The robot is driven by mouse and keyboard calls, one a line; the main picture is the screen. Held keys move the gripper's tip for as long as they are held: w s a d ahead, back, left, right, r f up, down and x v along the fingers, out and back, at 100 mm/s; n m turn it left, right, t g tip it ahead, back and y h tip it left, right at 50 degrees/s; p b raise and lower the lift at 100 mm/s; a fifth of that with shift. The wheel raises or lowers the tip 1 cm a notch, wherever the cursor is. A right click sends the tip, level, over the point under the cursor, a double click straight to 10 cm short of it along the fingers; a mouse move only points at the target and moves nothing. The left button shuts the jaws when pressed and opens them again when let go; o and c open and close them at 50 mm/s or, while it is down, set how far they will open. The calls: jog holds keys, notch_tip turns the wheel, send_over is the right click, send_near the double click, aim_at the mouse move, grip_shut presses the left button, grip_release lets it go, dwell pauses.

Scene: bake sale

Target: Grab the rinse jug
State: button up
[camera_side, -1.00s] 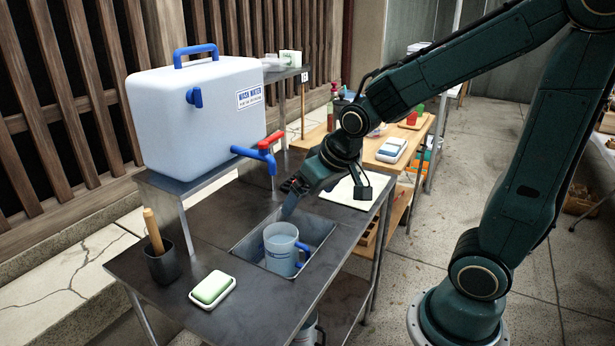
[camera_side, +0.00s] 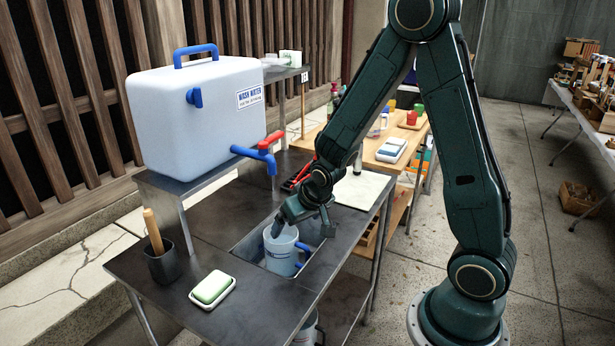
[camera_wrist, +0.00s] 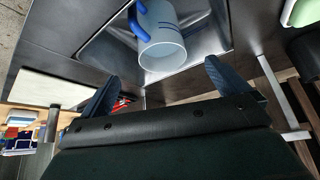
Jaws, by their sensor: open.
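The rinse jug (camera_side: 281,254) is a translucent pale jug with a blue handle, standing upright in the sunken basin (camera_side: 243,249) of the metal table. My gripper (camera_side: 279,226) is just above the jug's rim. In the wrist view the jug (camera_wrist: 160,36) shows mouth toward the camera, with its blue handle at left. My open fingers (camera_wrist: 158,80) stand apart on both sides below the jug's mouth in that picture, with nothing between them.
A wash water tank (camera_side: 205,115) with a blue and red tap (camera_side: 262,156) stands on a raised shelf behind the basin. Green soap on a dish (camera_side: 212,289) and a dark pot with a wooden handle (camera_side: 164,263) are at the table's left. A pale board (camera_side: 362,190) lies at right.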

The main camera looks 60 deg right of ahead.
send_near(283, 241)
jog(key=shift+s+a+f, duration=0.15)
jog(key=shift+s+a, duration=0.1)
jog(key=shift+a, duration=0.65)
jog(key=shift+s+a+f, duration=0.15)
jog(key=shift+s+a, duration=0.05)
jog(key=shift+a, duration=0.7)
jog(key=shift+x, duration=2.55)
jog(key=shift+c, duration=0.4)
jog(key=shift+d, duration=0.1)
jog(key=c, duration=1.4)
jog(key=shift+o, duration=0.2)
jog(key=shift+r, duration=0.4)
notch_tip(283, 241, up, 9)
